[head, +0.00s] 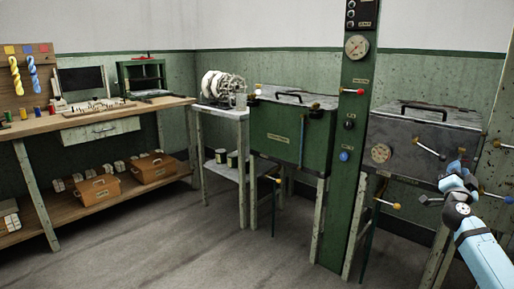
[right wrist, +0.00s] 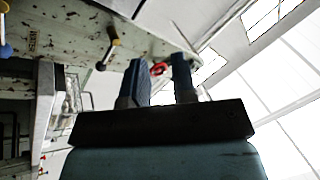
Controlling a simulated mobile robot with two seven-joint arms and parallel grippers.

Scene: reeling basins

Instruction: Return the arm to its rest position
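My right arm, light blue with a dark wrist, comes in from the lower right of the head view. Its gripper (head: 450,182) is in front of the grey metal basin (head: 415,135), near its lower right side. In the right wrist view, the two fingers of the right gripper (right wrist: 161,68) stand apart with nothing held between them. A small red handle (right wrist: 158,69) shows through the gap, on a worn pale panel behind. Whether the gripper touches the basin or its handles cannot be told. My left gripper is in neither view.
A green basin (head: 285,135) and a green post with a gauge (head: 356,46) stand left of the grey basin. Knobbed levers (head: 386,203) stick out nearby. A wooden workbench (head: 95,119) is at left. The floor (head: 190,245) in front is clear.

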